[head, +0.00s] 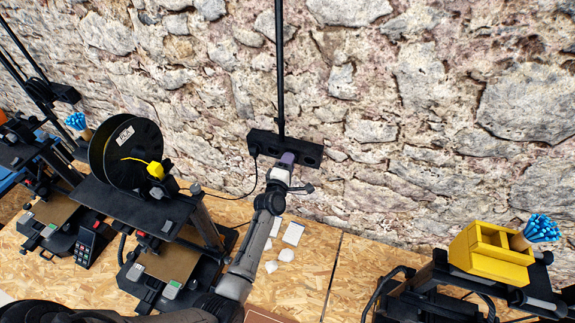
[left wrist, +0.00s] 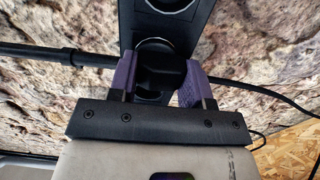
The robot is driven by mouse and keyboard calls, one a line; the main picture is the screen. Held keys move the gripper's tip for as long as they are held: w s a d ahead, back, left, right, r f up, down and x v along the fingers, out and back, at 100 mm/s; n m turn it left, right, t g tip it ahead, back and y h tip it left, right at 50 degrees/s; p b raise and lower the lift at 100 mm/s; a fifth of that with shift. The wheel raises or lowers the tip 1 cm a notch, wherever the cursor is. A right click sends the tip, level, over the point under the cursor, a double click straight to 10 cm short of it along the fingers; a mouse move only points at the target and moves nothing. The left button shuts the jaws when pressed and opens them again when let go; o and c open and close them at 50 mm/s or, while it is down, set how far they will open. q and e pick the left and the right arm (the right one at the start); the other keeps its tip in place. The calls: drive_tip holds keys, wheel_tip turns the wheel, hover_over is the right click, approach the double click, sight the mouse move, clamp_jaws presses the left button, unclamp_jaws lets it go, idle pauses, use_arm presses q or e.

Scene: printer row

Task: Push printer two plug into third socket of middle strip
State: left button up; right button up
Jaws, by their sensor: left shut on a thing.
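The middle strip (head: 311,153) is a black power strip on the stone wall at the foot of a black pole. In the left wrist view the strip (left wrist: 137,12) shows two round sockets, one (left wrist: 171,4) at the top edge and one (left wrist: 153,46) just beyond the plug. My left gripper (head: 285,164) is at the strip, its purple fingers shut on a black plug (left wrist: 160,72). The plug is close in front of the strip; I cannot tell whether its pins are in a socket. Another dark plug (head: 254,149) sits at the strip's left end. My right gripper is out of view.
A printer with a black spool (head: 135,150) stands left of my arm on the chipboard bench (head: 305,275). A printer with a yellow box (head: 490,252) stands right. A black cable (left wrist: 265,92) runs right in the wrist view.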

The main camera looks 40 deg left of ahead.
use_arm(q)
drive_tip(key=shift+w, duration=0.2)
drive_tip(key=o, duration=1.4)
drive_tip(key=shift+c, duration=0.2)
drive_tip(key=p+v, duration=0.5)
drive_tip(key=v, duration=0.8)
drive_tip(key=shift+s+p, duration=0.35)
drive_tip(key=shift+d, duration=0.1)
